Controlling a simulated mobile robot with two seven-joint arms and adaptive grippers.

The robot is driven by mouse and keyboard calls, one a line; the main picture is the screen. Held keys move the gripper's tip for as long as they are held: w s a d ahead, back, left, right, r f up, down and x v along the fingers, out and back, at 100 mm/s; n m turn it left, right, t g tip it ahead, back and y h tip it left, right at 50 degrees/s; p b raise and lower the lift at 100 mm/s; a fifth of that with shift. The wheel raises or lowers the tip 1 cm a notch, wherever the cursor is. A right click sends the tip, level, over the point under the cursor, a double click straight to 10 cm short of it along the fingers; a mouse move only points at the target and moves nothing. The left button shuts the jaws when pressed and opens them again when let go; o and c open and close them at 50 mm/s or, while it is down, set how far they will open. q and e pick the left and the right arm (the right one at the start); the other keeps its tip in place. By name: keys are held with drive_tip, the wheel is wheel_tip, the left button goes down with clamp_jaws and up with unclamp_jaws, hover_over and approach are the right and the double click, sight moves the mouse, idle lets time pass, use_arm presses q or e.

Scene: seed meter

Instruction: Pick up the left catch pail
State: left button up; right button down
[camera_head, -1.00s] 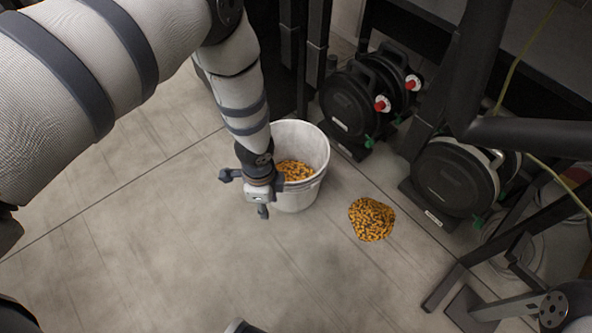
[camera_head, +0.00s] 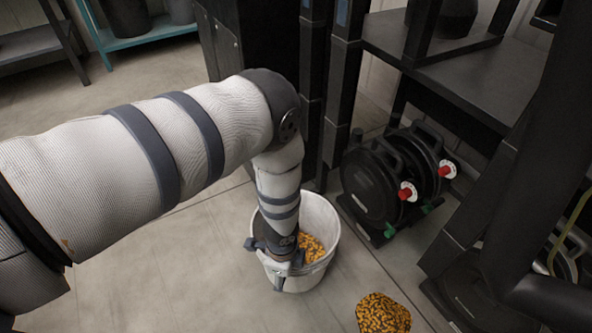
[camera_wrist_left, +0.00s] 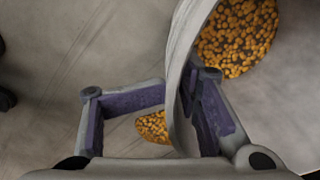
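The catch pail (camera_head: 318,274) is a whitish bucket, upright, with orange-yellow seed (camera_head: 312,247) inside. My left gripper (camera_head: 275,272) is at its near-left rim, pointing down. In the left wrist view the pail's wall (camera_wrist_left: 181,60) runs between the two fingers (camera_wrist_left: 177,88), one outside and one inside. The fingertips lie close against both faces, so the gripper appears shut on the wall. The seed in the pail (camera_wrist_left: 238,35) shows at the upper right there. In the head view the arm hides part of the rim. My right gripper is not in view.
A pile of seed (camera_head: 382,314) lies on the floor right of the pail. Black reels with red knobs (camera_head: 395,182) stand behind it to the right, beside dark frame posts (camera_head: 340,95). A teal shelf (camera_head: 150,35) is far back left. Open floor (camera_head: 150,285) lies left of the pail.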

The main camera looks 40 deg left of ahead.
use_arm(q)
wheel_tip(320, 180, down, 3)
drive_tip(key=shift+s+r+b, duration=0.1)
drive_tip(key=shift+s+b, duration=0.05)
drive_tip(key=shift+b, duration=0.25)
clamp_jaws()
